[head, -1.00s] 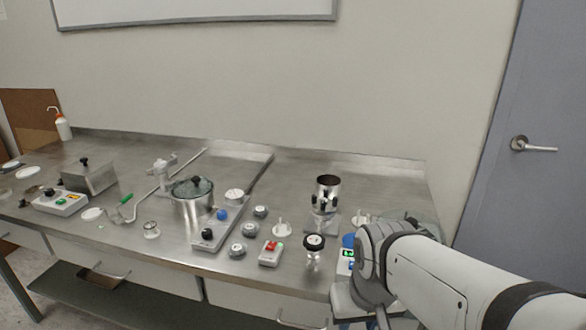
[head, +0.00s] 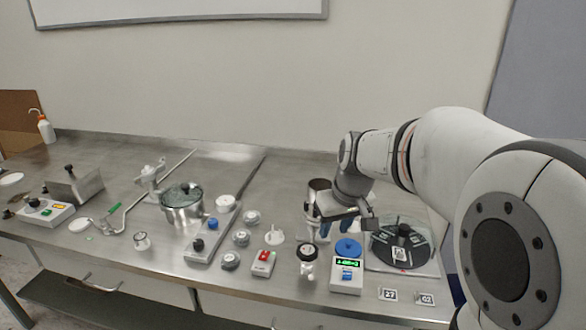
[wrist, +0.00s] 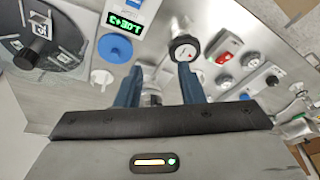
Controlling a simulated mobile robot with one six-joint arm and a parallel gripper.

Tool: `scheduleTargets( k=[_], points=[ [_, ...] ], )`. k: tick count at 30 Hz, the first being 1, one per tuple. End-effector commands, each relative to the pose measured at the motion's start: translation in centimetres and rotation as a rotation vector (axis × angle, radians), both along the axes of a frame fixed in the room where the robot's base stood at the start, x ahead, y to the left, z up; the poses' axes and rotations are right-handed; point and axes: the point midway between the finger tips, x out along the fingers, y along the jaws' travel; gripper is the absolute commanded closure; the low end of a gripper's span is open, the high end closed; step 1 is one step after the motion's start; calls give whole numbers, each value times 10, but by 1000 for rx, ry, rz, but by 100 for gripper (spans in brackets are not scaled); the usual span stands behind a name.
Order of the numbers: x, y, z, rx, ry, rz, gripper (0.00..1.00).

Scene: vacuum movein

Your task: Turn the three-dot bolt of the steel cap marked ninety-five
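No cap mark reading ninety-five and no three-dot bolt can be made out. A steel cylinder (head: 319,185) with dark clamp-like parts stands at the right part of the bench, partly hidden by my gripper. My gripper (head: 333,228) has blue fingers pointing down in front of it. In the wrist view, the fingers (wrist: 158,85) are apart, and a pale, shiny part (wrist: 152,92) shows between them, mostly hidden. I cannot tell whether they touch it. Several small grey round caps (head: 241,238) lie left of the gripper, their marks too small to read.
A dark round device (head: 400,243) is to the right. Plates marked 27 (head: 388,294) and 02 (head: 425,299) lie there.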

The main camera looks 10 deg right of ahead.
Motion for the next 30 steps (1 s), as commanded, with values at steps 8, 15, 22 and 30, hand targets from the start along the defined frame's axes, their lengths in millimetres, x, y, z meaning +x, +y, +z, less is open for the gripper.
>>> scheduleTargets(
  k=[8, 15, 22, 30],
  points=[
    [130, -13, 21, 12, -81, 175, 65],
    [172, -18, 17, 10, -118, 240, 65],
    [183, -13, -9, 11, -117, 246, 65],
    [196, -5, -45, 11, -118, 247, 65]
  ],
)
